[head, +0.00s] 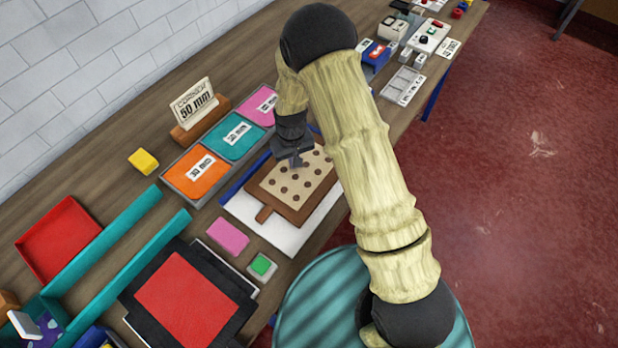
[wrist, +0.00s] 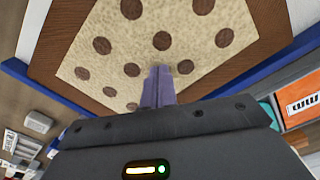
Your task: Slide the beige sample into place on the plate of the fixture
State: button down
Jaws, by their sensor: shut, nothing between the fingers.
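The beige sample (head: 316,167) with brown dots lies flat inside a brown border with a short handle-like tab (head: 263,214). It rests over a white plate (head: 262,231), with a blue rail (head: 240,179) along the wall side. I cannot tell whether it sits squarely on the plate. My gripper (head: 297,162) is shut and empty, pointing down over the far-left part of the sample. In the wrist view the closed fingertips (wrist: 160,72) are in front of the sample (wrist: 125,35); contact is unclear. My arm hides part of the far right side in the head view.
A grey tray with orange (head: 197,178), teal (head: 233,138) and pink cards stands left of the fixture. A pink block (head: 228,236) and a green-topped block (head: 262,267) lie nearby. A black frame with a red panel (head: 188,300) is at the front. A "50 mm" sign (head: 194,103) stands behind.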

jog(key=shift+a+f, duration=0.1)
jog(key=shift+a, duration=0.05)
jog(key=shift+w+a, duration=0.4)
jog(key=shift+w+a, duration=0.4)
jog(key=shift+a, duration=0.05)
jog(key=shift+d, duration=0.1)
dwell(0.8)
jog(key=shift+w+d, duration=0.35)
jog(key=shift+d, duration=0.05)
jog(key=shift+w+d, duration=0.15)
jog(key=shift+w, duration=0.05)
dwell(0.3)
